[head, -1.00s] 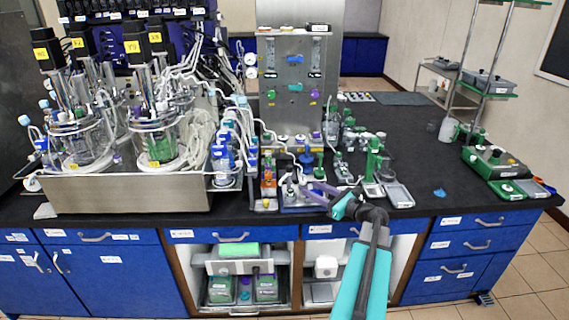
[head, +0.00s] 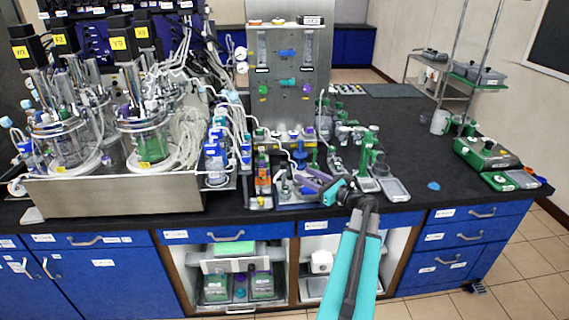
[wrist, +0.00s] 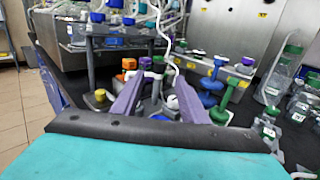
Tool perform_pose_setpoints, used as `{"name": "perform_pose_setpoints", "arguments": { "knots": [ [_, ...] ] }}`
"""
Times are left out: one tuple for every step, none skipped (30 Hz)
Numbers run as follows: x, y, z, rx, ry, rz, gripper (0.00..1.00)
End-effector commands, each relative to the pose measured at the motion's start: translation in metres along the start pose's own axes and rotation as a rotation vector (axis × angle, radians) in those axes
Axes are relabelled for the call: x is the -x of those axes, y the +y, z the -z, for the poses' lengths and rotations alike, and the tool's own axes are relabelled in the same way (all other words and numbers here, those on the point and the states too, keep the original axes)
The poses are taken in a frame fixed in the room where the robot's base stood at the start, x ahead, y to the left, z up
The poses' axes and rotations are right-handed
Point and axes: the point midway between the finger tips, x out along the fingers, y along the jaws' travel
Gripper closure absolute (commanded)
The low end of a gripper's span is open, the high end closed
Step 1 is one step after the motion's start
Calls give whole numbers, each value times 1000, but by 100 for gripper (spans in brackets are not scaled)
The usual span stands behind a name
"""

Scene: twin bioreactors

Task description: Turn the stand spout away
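My gripper (head: 301,183) reaches over the front edge of the bench with its purple fingers pointing left. In the wrist view the two fingers of my gripper (wrist: 158,94) stand apart around a small group of vessels and a white-topped part (wrist: 172,102). I cannot tell whether they touch anything. A dark stand (wrist: 92,62) with a flat top and a post is just beyond the left finger. A white tube (wrist: 160,30) hangs down near it. I cannot make out the spout for certain; it may be hidden among the tubes and fingers.
Orange-capped (wrist: 129,64) and blue stoppered (wrist: 210,84) vessels crowd close around the fingers. Glass bioreactors (head: 145,140) stand in a steel tray (head: 110,197) at left. A steel panel (head: 284,90) rises behind. The black bench (head: 420,150) is mostly clear to the right.

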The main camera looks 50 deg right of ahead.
Motion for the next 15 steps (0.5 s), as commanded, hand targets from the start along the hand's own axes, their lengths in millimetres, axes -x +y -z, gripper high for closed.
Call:
{"name": "perform_pose_setpoints", "arguments": {
  "knots": [
    [-7, 0, -1, -1, 0, -3, 60],
    [-11, 0, -1, -1, 0, -2, 60],
    [-16, -1, -2, -1, 1, -1, 60],
    [-20, -1, -2, -1, 1, -2, 60],
    [-24, -1, -2, -1, 0, -2, 60],
    [-30, -1, -2, -1, 0, -3, 60],
    [-35, -1, -2, -1, 0, -2, 60],
    [-39, -1, -2, -1, 0, -1, 60],
    [-45, -1, -2, -1, 0, -1, 60],
    [-49, -1, -2, -1, 0, -2, 60],
    [-53, -1, -2, -1, 0, -2, 60],
    [-59, -1, -2, -1, 0, -1, 60],
    [-63, -1, -2, -1, 1, -1, 60],
    [-68, -1, -2, -1, 1, -1, 60],
    [-74, -1, -2, -1, 0, -2, 60]
  ]
}}
